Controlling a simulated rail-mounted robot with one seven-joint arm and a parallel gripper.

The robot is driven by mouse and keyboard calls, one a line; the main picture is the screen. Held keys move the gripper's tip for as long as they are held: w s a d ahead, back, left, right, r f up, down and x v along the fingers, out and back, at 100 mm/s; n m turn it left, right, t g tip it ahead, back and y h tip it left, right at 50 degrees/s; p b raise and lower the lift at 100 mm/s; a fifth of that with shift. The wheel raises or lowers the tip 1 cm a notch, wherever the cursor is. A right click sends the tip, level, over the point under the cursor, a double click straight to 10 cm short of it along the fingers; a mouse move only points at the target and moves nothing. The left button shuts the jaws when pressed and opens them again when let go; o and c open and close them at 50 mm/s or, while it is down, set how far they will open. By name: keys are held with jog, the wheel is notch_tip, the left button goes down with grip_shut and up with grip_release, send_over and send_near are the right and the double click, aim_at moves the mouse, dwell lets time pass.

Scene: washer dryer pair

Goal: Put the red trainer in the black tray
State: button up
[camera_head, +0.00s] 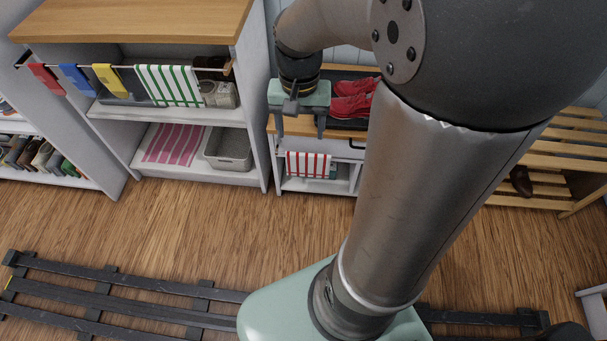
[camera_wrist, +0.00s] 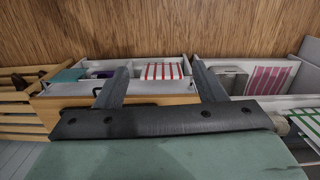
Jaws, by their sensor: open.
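A pair of red trainers (camera_head: 352,104) rests in a black tray (camera_head: 348,124) on top of the low wooden-topped cabinet, partly hidden behind my arm in the head view. My gripper (camera_head: 298,134) is just left of the trainers, fingers pointing down and spread apart with nothing between them. In the wrist view my gripper (camera_wrist: 160,68) is also open and empty, over the cabinet's front edge. The trainers and the tray do not show in the wrist view.
The low cabinet has a wooden top (camera_head: 296,126) and a red-striped towel (camera_head: 307,165) below. A taller shelf unit (camera_head: 255,140) stands close on the left, with a grey basket (camera_head: 229,150). A slatted bench (camera_head: 560,150) with a brown shoe (camera_head: 521,181) is at right.

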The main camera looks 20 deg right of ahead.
jog(key=s+a+f+n, duration=0.1)
jog(key=s+a+n, duration=0.3)
jog(key=s, duration=0.6)
jog(key=shift+s+a+f+n, duration=0.25)
jog(key=shift+s+n, duration=0.1)
jog(key=shift+n, duration=0.65)
